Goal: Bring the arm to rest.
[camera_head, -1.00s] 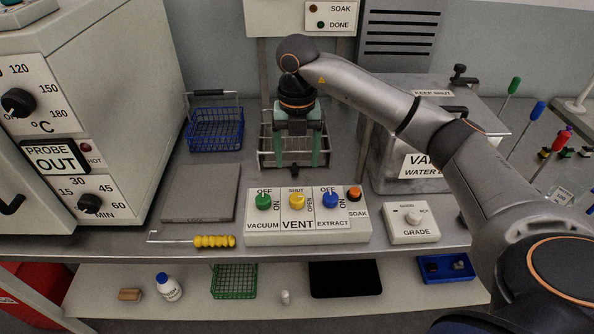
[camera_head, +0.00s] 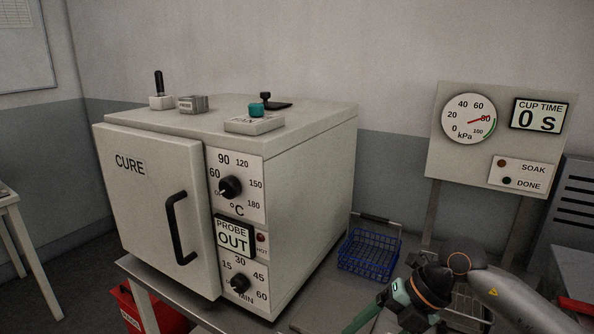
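My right arm enters the camera_head view at the lower right. Its gripper (camera_head: 384,306), with green fingers, is tilted and points down to the lower left, in front of the blue wire basket (camera_head: 368,252). The fingers run towards the bottom edge of the picture and overlap, so their opening cannot be made out. No held object shows. My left gripper is not in view.
The cream CURE oven (camera_head: 150,190) stands at the left with its door shut; its probe sign reads OUT. A gauge panel (camera_head: 560,110) at the right shows CUP TIME 0 s. A wire rack (camera_head: 468,308) is partly hidden behind my arm.

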